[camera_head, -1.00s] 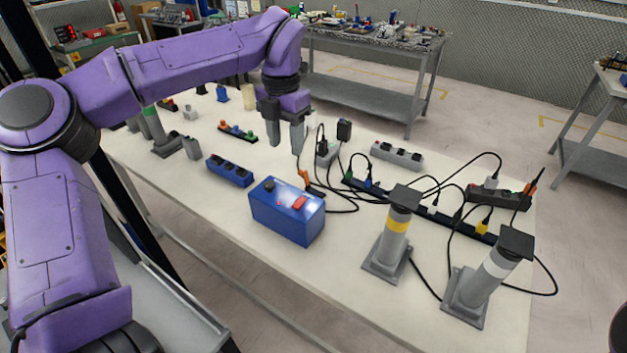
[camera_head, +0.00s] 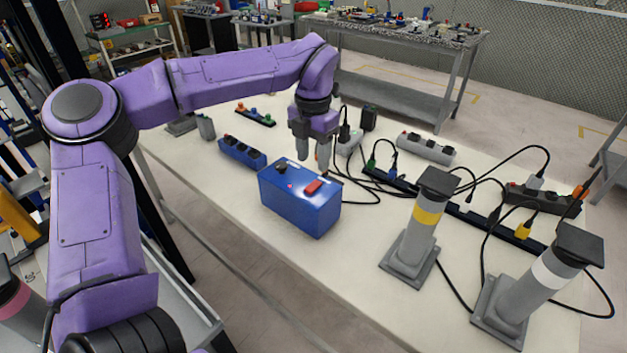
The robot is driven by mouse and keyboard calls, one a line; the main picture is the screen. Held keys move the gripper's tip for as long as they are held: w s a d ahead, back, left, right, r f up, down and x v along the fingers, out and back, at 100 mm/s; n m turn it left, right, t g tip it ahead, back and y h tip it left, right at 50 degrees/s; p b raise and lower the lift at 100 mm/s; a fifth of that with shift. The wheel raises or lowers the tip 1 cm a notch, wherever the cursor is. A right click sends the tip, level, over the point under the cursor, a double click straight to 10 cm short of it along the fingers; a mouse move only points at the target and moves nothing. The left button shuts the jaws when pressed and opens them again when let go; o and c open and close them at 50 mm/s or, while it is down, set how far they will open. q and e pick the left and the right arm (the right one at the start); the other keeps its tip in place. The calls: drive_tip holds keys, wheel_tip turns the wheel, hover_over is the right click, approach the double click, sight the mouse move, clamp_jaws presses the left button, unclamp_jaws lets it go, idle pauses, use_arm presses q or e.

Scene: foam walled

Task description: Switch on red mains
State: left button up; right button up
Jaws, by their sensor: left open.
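A blue box (camera_head: 298,212) stands on the pale table. On its top are a red rocker switch (camera_head: 313,187), a black knob (camera_head: 281,168) and a small red light (camera_head: 290,186). I cannot tell which way the rocker is set. My left gripper (camera_head: 313,165) points down with its fingers apart, above and just behind the box's back edge, up and level with the red switch in the picture. It holds nothing that I can see.
A blue socket strip (camera_head: 242,152) lies left of the box. Black cables and a long dark power strip (camera_head: 455,208) lie to the right. Two grey posts, one yellow-banded (camera_head: 416,225) and one white-banded (camera_head: 540,275), stand at the front right. A grey strip (camera_head: 426,148) lies behind.

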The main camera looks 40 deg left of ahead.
sight(313, 185)
use_arm(q)
wheel_tip(313, 185, down, 7)
drive_tip(key=shift+r, duration=0.15)
clamp_jaws()
drive_tip(key=shift+s+f+t+b, duration=0.1)
drive_tip(key=shift+f+t+b, duration=0.1)
drive_tip(key=shift+t+b, duration=0.55)
drive_tip(key=shift+s+r+b, duration=0.1)
drive_tip(key=shift+b, duration=0.2)
drive_tip(key=shift+r, duration=0.15)
unclamp_jaws()
wheel_tip(313, 185, up, 10)
drive_tip(key=s, duration=0.1)
drive_tip(key=shift+s+r, duration=0.2)
drive_tip(key=shift+s, duration=0.05)
drive_tip(key=shift+a, duration=0.1)
